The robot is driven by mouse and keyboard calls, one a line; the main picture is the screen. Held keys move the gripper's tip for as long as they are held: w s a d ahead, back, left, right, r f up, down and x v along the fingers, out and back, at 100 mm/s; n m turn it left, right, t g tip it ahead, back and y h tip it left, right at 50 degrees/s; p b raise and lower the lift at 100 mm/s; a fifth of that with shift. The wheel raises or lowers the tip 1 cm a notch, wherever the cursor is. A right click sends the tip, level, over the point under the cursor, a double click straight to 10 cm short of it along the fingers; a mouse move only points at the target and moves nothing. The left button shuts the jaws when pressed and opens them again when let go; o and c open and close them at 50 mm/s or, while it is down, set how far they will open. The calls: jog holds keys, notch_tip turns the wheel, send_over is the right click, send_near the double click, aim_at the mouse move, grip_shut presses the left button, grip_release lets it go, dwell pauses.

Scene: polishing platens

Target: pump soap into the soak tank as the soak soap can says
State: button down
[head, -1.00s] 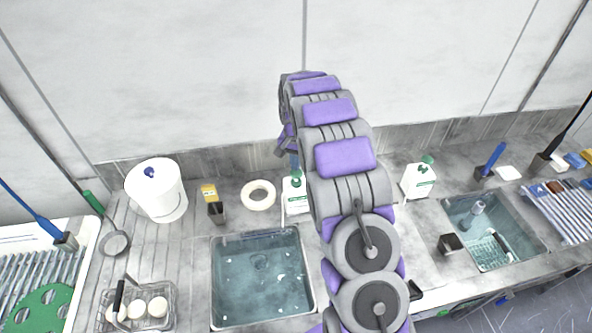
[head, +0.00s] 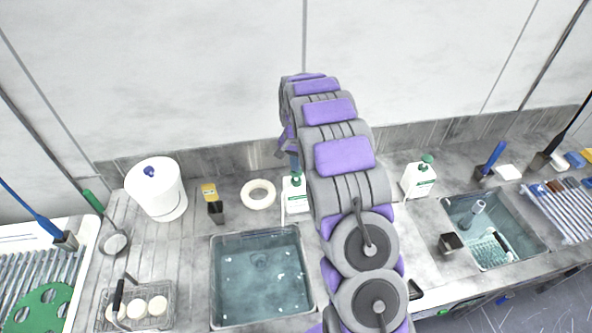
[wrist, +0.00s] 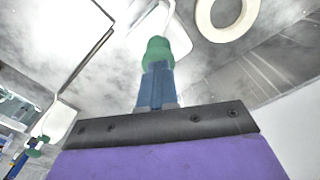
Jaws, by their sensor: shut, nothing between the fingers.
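A white soap can (head: 296,200) with green print and a green pump top (wrist: 158,52) stands behind the left tank, partly hidden by my arm. My gripper (wrist: 155,85) is shut and empty. Its blue fingers point down right over the pump top; I cannot tell whether they touch it. A second white can (head: 418,181) with a green pump stands beyond the right tank (head: 476,256). The left tank (head: 214,262) holds bluish water with small white flecks. The label wording is too small to read, so I cannot tell which can is the soak soap.
A wire basket (head: 172,297) with white discs sits left of the left tank. The wall is close behind.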

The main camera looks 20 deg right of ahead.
jog(key=shift+f, duration=1.05)
jog(key=shift+r, duration=1.6)
jog(key=shift+f, duration=0.3)
jog(key=shift+f, duration=0.35)
